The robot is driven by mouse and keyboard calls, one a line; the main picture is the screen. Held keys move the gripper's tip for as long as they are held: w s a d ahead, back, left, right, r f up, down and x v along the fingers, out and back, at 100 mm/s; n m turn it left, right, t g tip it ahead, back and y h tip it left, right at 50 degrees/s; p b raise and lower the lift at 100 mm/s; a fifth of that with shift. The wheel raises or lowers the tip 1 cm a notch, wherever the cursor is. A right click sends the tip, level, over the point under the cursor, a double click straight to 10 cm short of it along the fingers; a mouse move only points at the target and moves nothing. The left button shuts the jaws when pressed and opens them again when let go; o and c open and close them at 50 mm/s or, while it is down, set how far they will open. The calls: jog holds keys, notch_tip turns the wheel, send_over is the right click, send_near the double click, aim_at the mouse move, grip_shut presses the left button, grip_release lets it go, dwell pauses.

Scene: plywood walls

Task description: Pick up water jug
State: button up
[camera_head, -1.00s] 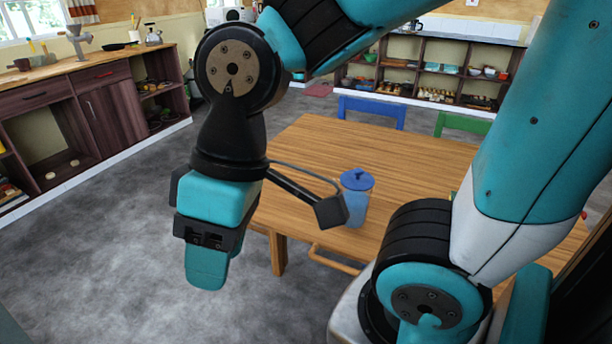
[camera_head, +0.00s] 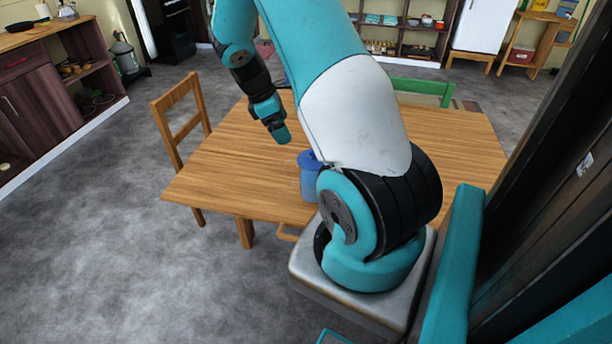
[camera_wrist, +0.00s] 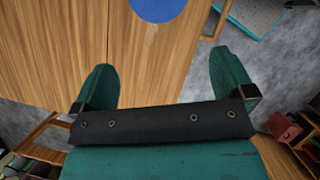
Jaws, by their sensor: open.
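The water jug (camera_head: 308,178) is translucent blue with a darker blue lid and stands upright on the wooden table (camera_head: 225,165). My arm partly hides it in the head view. Its round blue lid (camera_wrist: 157,8) is cut off by the top edge of the wrist view. My gripper (camera_head: 278,132) is over the table, up and to the left of the jug in the head view, and apart from it. In the wrist view its two teal fingers (camera_wrist: 165,80) are spread wide with nothing between them.
A wooden chair (camera_head: 180,120) stands at the table's left side. A green chair (camera_head: 420,88) stands at the far side. A dark tall panel (camera_head: 560,190) is close on the right. Shelves line the back wall. Grey floor at left is clear.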

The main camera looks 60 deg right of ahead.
aim_at(301, 159)
jog(key=p+x, duration=0.3)
jog(key=x, duration=1.3)
jog(key=shift+f, duration=0.25)
jog(key=c, duration=1.3)
jog(key=shift+r, duration=0.1)
jog(key=shift+c, duration=0.3)
jog(key=shift+r, duration=0.1)
